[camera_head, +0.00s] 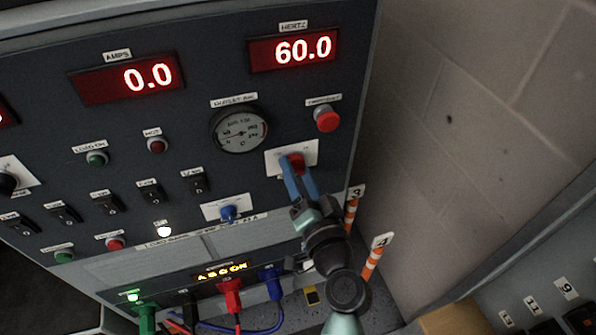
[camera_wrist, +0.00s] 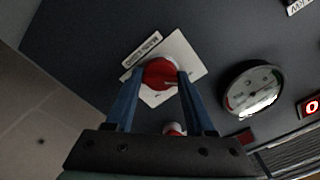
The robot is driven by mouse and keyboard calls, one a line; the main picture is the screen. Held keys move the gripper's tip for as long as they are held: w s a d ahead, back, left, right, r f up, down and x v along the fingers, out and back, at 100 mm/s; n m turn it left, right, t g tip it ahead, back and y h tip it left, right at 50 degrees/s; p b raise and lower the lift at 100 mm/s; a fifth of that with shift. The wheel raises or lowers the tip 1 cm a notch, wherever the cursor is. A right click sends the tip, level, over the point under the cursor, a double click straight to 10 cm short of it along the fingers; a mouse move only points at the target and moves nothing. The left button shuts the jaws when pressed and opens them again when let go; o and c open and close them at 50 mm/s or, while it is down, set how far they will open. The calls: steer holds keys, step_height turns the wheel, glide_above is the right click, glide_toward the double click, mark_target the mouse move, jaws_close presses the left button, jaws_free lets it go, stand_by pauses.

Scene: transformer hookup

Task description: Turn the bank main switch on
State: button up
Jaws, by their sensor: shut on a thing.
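The bank main switch is a red rotary knob (camera_head: 297,161) on a white square plate, at the lower right of the dark panel. In the wrist view the red knob (camera_wrist: 161,72) sits between my two blue fingertips, its plate tilted in the picture. My gripper (camera_head: 294,168) comes from below and is shut on the knob, one finger on each side. The fingers hide part of the plate and its markings, so I cannot tell the knob's position.
A red mushroom button (camera_head: 327,118) sits just above the knob, and a round gauge (camera_head: 239,130) to its upper left. A blue knob (camera_head: 229,213) is to the lower left. Orange-and-white posts (camera_head: 371,263) stand near my wrist. A block wall (camera_head: 480,130) is at the right.

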jaws_close()
steer(key=shift+m, duration=0.3)
steer(key=m, duration=0.3)
steer(key=shift+m+p, duration=0.3)
steer(key=m+p, duration=0.1)
steer(key=m, duration=0.2)
steer(key=shift+m, duration=0.4)
steer(key=m+p, duration=0.1)
steer(key=m, duration=0.4)
steer(key=shift+p, duration=0.35)
steer(key=shift+m+p, duration=0.85)
steer(key=shift+m, duration=1.55)
